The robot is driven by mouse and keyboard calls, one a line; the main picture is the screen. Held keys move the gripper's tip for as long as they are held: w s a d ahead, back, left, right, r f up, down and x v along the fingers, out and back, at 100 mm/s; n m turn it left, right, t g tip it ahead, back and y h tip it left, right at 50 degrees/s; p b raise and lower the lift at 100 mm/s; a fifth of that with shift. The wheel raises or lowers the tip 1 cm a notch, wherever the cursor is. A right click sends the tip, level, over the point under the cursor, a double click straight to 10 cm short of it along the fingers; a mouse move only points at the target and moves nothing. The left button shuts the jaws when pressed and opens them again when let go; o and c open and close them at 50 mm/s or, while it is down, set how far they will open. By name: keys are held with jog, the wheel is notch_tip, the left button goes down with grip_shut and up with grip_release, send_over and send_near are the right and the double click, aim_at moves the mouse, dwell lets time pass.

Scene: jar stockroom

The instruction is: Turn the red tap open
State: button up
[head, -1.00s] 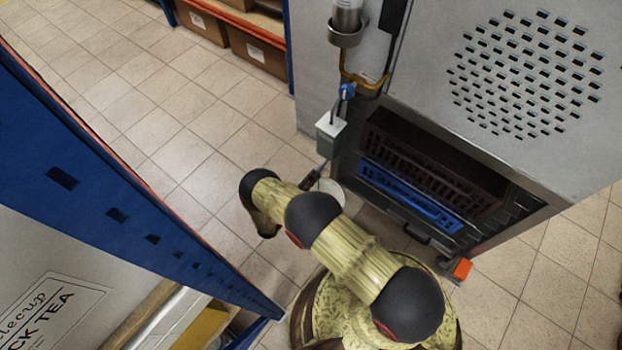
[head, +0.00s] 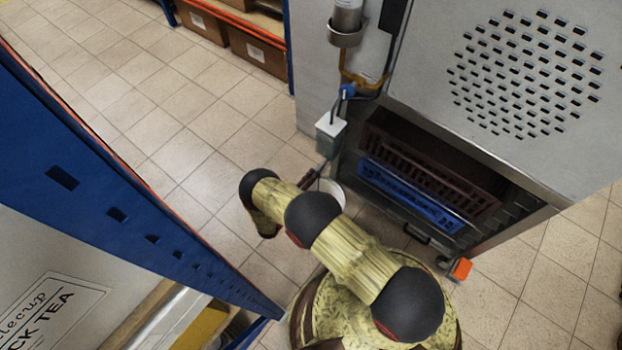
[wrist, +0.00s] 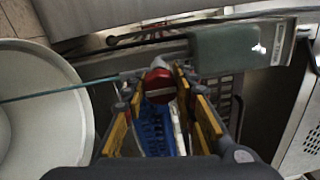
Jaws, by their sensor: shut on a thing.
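The red tap (wrist: 160,86) shows in the middle of the wrist view as a red rounded handle with a pale stripe across it. My gripper (wrist: 160,77) has its two fingers, with yellow-brown pads, on either side of the handle and is shut on it. In the head view I cannot make out the tap clearly. My arm covers most of that area, and only a small dark part shows beyond it beside the white bucket.
A white bucket (head: 332,190) stands close by, and fills the left of the wrist view (wrist: 78,120). A grey-green box (head: 329,134) and a blue tap (head: 347,92) are on the machine's side. A blue crate (head: 412,196) sits low inside. Blue racking (head: 120,200) is at left.

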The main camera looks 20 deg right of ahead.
jog(key=o, duration=1.2)
jog(key=shift+a, duration=0.1)
jog(key=v, duration=1.2)
jog(key=shift+f, duration=0.1)
